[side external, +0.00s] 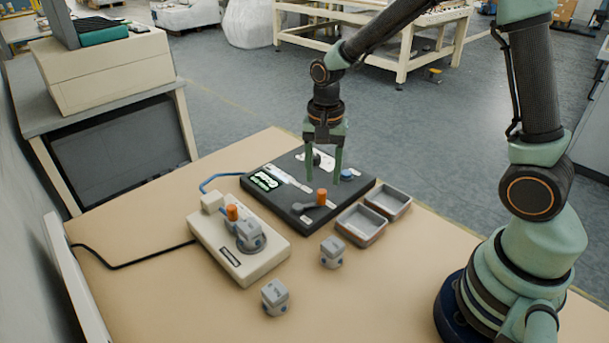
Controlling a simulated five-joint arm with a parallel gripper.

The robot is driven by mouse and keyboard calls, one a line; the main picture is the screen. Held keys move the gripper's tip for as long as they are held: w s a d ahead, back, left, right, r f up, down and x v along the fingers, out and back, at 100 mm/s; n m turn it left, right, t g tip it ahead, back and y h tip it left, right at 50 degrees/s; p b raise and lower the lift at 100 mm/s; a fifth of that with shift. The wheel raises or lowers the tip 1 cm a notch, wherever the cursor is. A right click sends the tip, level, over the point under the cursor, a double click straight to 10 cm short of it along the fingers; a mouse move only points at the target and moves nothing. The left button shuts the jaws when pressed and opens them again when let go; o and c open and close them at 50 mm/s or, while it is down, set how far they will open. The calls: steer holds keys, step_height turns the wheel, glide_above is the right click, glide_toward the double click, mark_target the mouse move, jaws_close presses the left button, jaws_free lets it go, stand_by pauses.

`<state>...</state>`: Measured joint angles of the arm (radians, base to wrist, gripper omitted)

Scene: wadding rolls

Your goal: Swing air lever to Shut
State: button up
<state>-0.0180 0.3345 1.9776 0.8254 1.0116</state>
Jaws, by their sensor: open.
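A black panel (283,209) lies on the tan table. On its near part is a grey lever with an orange knob (321,196); I cannot tell for sure that this is the air lever. No Shut mark is readable. A beige box (245,270) to the left has a grey round fitting (249,237) and another orange knob (232,212). My gripper (322,168) points down over the panel, behind the panel's orange knob in this view. Its two green fingers are apart with nothing seen held between them. Contact with the panel cannot be told.
Two grey trays (361,239) stand at the panel's right edge. Two loose grey blocks (332,252) (275,297) stand in front. A blue knob (347,174) sits on the panel. The table's front is mostly clear.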

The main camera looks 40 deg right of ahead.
mark_target(322, 191)
steer(key=shift+f, duration=2.4)
jaws_close()
